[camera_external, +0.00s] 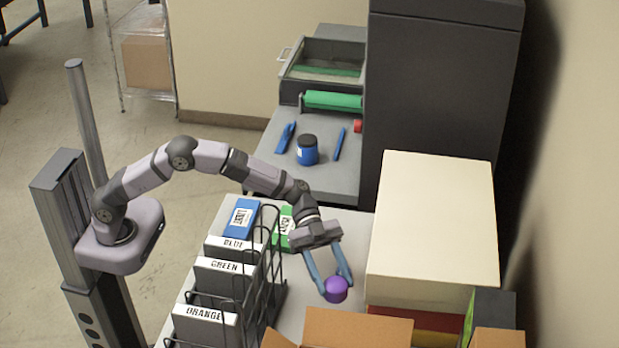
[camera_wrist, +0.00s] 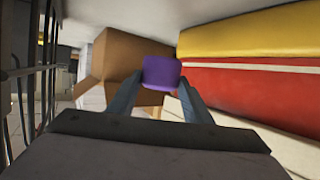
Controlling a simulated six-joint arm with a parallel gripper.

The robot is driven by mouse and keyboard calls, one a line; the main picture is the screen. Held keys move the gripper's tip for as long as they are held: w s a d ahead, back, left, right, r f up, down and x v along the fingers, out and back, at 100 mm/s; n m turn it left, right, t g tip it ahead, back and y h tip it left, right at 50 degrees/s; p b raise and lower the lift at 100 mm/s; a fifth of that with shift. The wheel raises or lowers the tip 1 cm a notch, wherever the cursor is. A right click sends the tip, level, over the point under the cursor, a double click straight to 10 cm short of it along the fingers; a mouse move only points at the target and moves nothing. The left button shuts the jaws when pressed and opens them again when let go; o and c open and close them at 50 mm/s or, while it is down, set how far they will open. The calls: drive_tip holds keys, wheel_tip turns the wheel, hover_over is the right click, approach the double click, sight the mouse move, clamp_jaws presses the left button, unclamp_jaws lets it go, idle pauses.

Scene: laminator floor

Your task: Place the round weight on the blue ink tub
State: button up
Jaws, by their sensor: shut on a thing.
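The round weight (camera_external: 336,290) is purple and sits between the fingertips of my gripper (camera_external: 335,284), which is shut on it. In the wrist view the purple weight (camera_wrist: 161,73) shows between the two blue-grey fingers of my gripper (camera_wrist: 160,88). From these views I cannot tell whether the weight touches the table below. The blue ink tub (camera_external: 307,150) has a dark lid and stands upright on the grey machine table at the back. It is well away from my gripper, up and to the left in the external view. I do not make it out in the wrist view.
A wire rack (camera_external: 262,290) with labelled dividers stands left of my gripper. A large cream stack (camera_external: 428,225) is on the right. An open cardboard box (camera_external: 358,328) is in front. Blue tools (camera_external: 340,144) and a green roller (camera_external: 333,101) are near the tub.

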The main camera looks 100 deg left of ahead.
drive_tip(key=shift+r, duration=0.85)
